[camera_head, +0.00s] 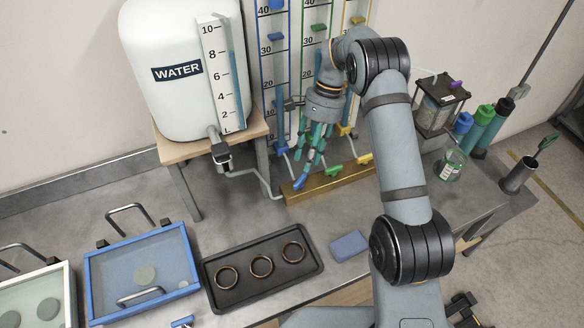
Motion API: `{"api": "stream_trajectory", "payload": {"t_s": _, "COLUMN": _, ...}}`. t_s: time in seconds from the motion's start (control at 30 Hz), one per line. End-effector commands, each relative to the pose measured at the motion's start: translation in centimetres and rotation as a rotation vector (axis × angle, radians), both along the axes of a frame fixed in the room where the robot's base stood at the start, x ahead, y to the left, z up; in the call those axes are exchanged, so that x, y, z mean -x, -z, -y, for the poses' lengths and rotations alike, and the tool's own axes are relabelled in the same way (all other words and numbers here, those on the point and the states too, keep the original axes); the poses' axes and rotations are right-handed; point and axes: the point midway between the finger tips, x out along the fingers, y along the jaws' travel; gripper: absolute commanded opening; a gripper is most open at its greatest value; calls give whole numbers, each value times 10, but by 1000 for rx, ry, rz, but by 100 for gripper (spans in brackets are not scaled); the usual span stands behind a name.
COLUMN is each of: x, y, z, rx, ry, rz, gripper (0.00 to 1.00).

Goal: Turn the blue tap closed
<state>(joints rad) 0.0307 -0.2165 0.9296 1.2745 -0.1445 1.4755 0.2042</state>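The blue tap (300,183) sits at the left end of a brass manifold bar (330,184), below the blue-marked gauge tube. Its blue lever slants up to the right. My gripper (309,166) points down just above the blue tap, with its teal-tinted fingers in front of the gauge tubes. The fingertips are close to the lever; whether they touch it cannot be told. The fingers overlap in this view, so their opening is unclear. A green tap (333,171) and a yellow tap (364,158) sit further right on the same bar.
A white water tank (178,105) on a wooden stand is at left, with a pipe running to the bar. In front are a black tray with rings (240,295), a blue-framed basin (90,290) and a blue block (348,246). Bottles and a glass jar (452,164) stand at right.

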Motion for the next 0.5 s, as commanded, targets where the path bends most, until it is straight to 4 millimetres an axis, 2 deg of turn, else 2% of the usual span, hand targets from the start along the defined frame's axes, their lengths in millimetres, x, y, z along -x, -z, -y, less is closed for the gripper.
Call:
{"api": "stream_trajectory", "payload": {"t_s": 0.3, "x": 17, "y": 43, "z": -10, "rx": 0, "ry": -2, "rz": -4, "gripper": 36}}
{"api": "stream_trajectory", "payload": {"t_s": 0.5, "x": 22, "y": 61, "z": -14, "rx": -1, "ry": -2, "rz": 0, "gripper": 36}}
